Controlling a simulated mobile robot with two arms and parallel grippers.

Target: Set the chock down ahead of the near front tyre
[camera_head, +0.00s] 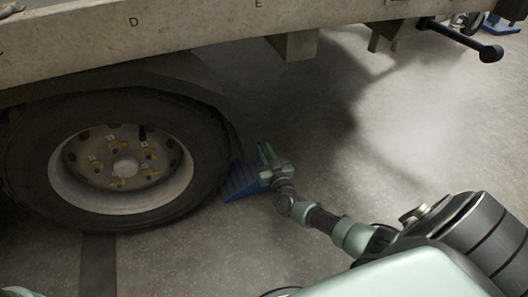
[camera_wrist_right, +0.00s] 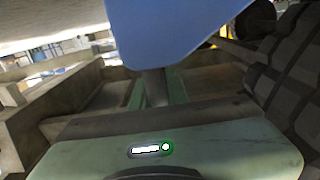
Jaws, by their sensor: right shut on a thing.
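The blue chock (camera_head: 240,183) is at the right side of the near front tyre (camera_head: 208,150), low by the floor. Its ridged sloping face shows beside the tread. I cannot tell whether it touches the tyre or the floor. My right gripper (camera_head: 266,165) is shut on the chock from its right side. In the right wrist view the chock (camera_wrist_right: 180,35) fills the top middle, in front of the gripper (camera_wrist_right: 160,88), and the dark tyre tread (camera_wrist_right: 285,75) is close at the right. My left gripper is not in view.
The trailer's frame beam (camera_head: 190,27) runs overhead across the top, with a short post (camera_head: 296,45) hanging from it. A dark bar with a round end (camera_head: 488,53) sticks out at the upper right. The floor (camera_head: 330,150) right of the chock is clear.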

